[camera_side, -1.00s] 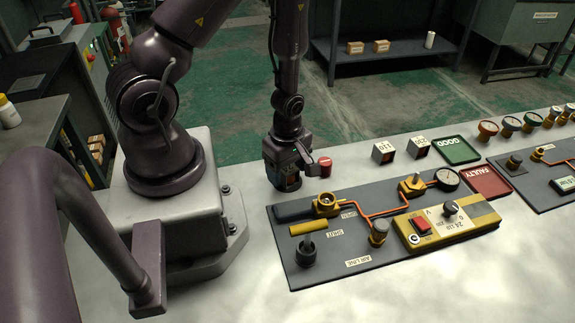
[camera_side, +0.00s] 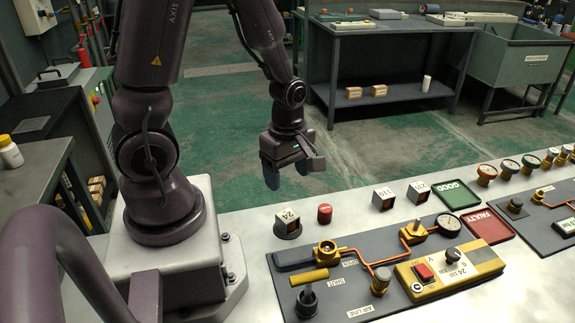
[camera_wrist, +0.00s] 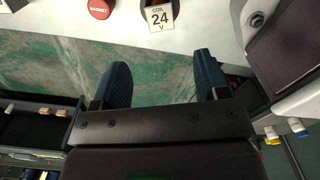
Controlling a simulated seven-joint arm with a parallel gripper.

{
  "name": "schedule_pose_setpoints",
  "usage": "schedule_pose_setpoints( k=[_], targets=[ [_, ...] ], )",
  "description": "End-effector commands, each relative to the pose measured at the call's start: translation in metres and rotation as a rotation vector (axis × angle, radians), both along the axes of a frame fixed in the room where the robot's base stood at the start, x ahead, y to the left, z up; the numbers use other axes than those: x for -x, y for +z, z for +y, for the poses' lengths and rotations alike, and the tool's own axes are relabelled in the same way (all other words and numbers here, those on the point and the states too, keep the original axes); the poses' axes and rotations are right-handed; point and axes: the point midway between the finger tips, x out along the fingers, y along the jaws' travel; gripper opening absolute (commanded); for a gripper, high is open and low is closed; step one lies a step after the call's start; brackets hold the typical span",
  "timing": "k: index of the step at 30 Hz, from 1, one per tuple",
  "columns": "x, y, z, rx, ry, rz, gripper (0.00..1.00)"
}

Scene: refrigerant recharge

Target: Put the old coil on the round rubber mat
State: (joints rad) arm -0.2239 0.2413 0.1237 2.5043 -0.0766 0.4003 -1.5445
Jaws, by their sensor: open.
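The old coil (camera_side: 287,220), a dark block with a white "24" label, stands upright near the back edge of the white bench. It also shows at the top of the wrist view (camera_wrist: 160,17), labelled "COIL 24 V". A dark round rim (camera_side: 289,236) shows under it and looks like the rubber mat; the coil hides most of it. My gripper (camera_side: 288,177) is open and empty, above and behind the coil, clear of it. Its two blue fingers (camera_wrist: 162,68) are spread apart in the wrist view, with only the green floor between them.
A red magnet (camera_side: 325,213) stands right of the coil. Two more labelled coils (camera_side: 383,199) (camera_side: 418,192) stand further right, before the green GOOD tray (camera_side: 457,195) and red FAULTY tray (camera_side: 489,226). The grey panel (camera_side: 290,268) with brass valve, pipes and tester lies in front.

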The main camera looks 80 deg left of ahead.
Motion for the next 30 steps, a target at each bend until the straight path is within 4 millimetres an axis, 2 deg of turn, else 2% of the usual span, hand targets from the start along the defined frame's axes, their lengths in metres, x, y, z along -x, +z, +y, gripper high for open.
schedule_pose_setpoints(
  k=[2,5,11,15,18,21,24,30],
  targets=[
    [-0.003,0.009,-0.002,-0.002,-0.049,-0.018,0.68],
    [-0.011,0.032,-0.010,-0.011,-0.224,-0.070,0.68],
    [-0.017,0.113,-0.041,-0.113,-0.888,-0.226,0.68],
    [-0.003,0.163,-0.061,-0.247,-1.356,-0.301,0.68],
    [0.010,0.188,-0.071,-0.347,-1.614,-0.324,0.68],
    [0.021,0.204,-0.077,-0.423,-1.790,-0.329,0.68],
    [0.027,0.211,-0.080,-0.466,-1.885,-0.326,0.68],
    [0.029,0.213,-0.080,-0.480,-1.919,-0.323,0.68]
  ],
)
